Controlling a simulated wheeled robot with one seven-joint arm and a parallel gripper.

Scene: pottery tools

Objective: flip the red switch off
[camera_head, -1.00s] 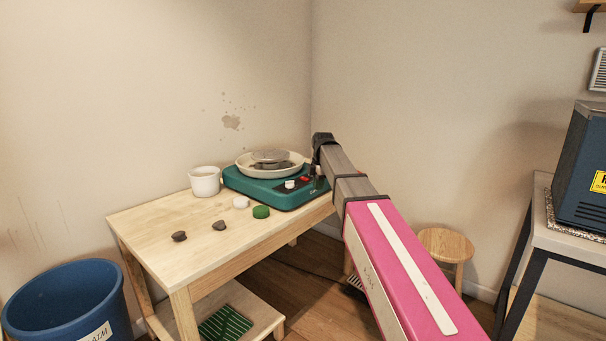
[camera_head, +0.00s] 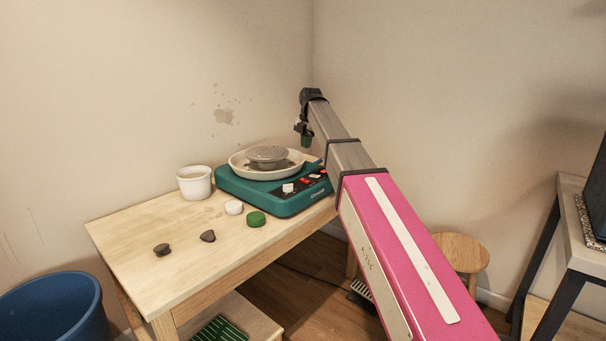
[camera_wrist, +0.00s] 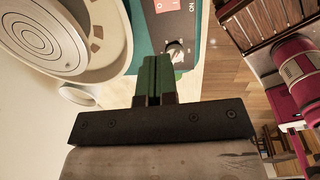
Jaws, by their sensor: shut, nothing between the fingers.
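The teal pottery wheel (camera_head: 262,199) sits on the wooden table, with a control panel on its right front. A small red switch (camera_head: 305,181) shows on the panel in the head view, near a white control (camera_head: 288,188); its on or off position is too small to tell. My gripper (camera_head: 306,142) is above the right rear of the wheel, apart from the panel. In the wrist view its green fingers (camera_wrist: 154,76) are together and empty.
The wheel's pale basin (camera_head: 237,165) and grey disc stand left of my gripper. A white cup (camera_head: 195,183), a green round piece (camera_head: 256,219) and dark lumps lie on the table (camera_head: 150,220). A stool (camera_head: 460,252) and blue bin (camera_head: 55,308) stand nearby.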

